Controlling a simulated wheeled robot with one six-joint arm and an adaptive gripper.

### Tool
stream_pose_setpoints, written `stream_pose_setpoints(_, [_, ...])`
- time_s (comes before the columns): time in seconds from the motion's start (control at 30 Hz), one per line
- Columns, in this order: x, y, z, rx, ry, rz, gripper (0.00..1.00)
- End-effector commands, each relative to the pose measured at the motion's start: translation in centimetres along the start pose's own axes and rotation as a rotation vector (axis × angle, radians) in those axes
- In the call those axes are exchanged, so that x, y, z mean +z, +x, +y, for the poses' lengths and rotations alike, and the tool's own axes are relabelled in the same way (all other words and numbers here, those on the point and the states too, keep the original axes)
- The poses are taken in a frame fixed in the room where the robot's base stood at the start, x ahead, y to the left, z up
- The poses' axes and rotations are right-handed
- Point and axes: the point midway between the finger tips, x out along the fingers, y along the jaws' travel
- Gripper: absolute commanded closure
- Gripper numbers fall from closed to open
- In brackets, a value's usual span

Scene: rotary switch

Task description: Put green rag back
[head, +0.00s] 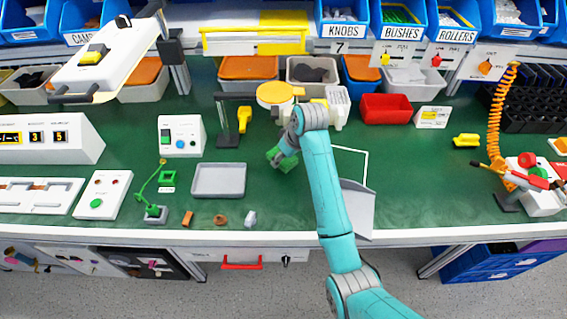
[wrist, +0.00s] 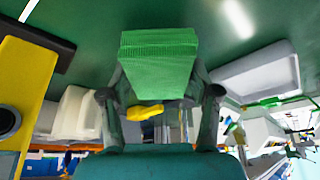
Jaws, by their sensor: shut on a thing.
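The green rag (head: 283,159) is a folded, ribbed block held above the green bench, left of my teal arm in the head view. In the wrist view the rag (wrist: 158,62) sits between the two dark fingers. My gripper (head: 287,149) is shut on it. A white outline (head: 366,166) is marked on the bench just right of my arm. My arm hides part of that outline.
A grey tray (head: 218,181) lies left of the rag. A yellow round-topped device (head: 275,94) and a white block stand behind it. A red bin (head: 386,108) is at the back right. A grey slanted panel (head: 357,208) lies at the front edge.

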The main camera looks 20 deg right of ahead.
Motion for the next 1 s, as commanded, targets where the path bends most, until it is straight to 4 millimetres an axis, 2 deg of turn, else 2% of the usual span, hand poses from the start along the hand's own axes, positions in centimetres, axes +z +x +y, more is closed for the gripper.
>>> stream_pose_setpoints(0.1, [0.8, 1.9, 0.0, -0.001, 0.000, -0.003, 0.71])
stream_pose_setpoints(0.2, [1.2, 2.9, 0.0, -0.001, 0.000, -0.002, 0.71])
stream_pose_setpoints(0.67, [1.5, 3.5, 0.0, 0.000, 0.000, -0.001, 0.71])
stream_pose_setpoints(0.7, [1.5, 3.5, 0.0, 0.000, 0.000, -0.001, 0.31])
stream_pose_setpoints(0.77, [1.4, 3.5, 0.0, 0.000, 0.000, 0.000, 0.16])
stream_pose_setpoints(0.8, [1.4, 3.5, 0.0, 0.000, 0.000, 0.000, 0.14])
stream_pose_setpoints(1.0, [1.4, 3.5, 0.0, 0.000, 0.000, 0.000, 0.14])
